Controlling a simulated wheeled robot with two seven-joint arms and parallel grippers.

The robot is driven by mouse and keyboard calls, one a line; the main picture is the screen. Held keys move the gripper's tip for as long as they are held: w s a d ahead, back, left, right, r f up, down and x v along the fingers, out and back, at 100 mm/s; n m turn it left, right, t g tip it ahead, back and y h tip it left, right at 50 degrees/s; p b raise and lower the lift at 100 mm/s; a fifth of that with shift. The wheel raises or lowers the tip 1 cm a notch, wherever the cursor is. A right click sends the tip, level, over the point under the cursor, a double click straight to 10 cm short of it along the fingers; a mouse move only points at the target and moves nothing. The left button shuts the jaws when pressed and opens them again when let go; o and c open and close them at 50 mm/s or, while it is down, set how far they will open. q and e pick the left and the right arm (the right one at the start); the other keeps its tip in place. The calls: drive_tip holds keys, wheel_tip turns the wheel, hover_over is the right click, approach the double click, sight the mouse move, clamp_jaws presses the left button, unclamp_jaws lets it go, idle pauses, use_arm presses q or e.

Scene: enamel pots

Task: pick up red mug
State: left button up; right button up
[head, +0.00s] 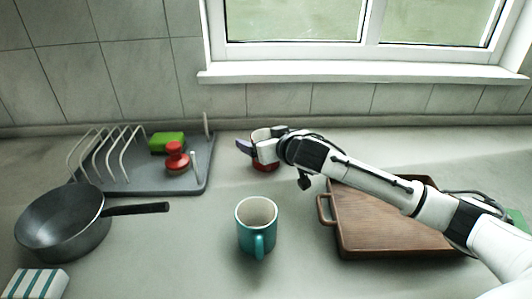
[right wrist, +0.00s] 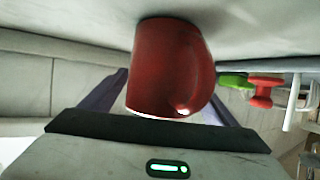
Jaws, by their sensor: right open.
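The red mug (head: 266,167) stands on the counter near the back wall, with its pale inside showing at the top. My right gripper (head: 256,148) is at the mug, open, and hides part of it in the head view. In the right wrist view the red mug (right wrist: 165,65) sits between the two spread fingers of my right gripper (right wrist: 172,88), with its handle to the right. I cannot tell whether either finger touches it. My left gripper is not in view.
A teal mug (head: 257,232) stands in front of the red one. A wooden tray (head: 385,225) lies under my right arm. A dish rack (head: 135,185) with a green sponge (head: 167,142) and red brush (head: 177,158) is left, behind a dark pan (head: 62,225). A striped cloth (head: 38,284) lies front left.

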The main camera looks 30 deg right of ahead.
drive_tip(key=shift+w, duration=0.25)
drive_tip(key=c, duration=1.2)
drive_tip(key=shift+c, duration=0.8)
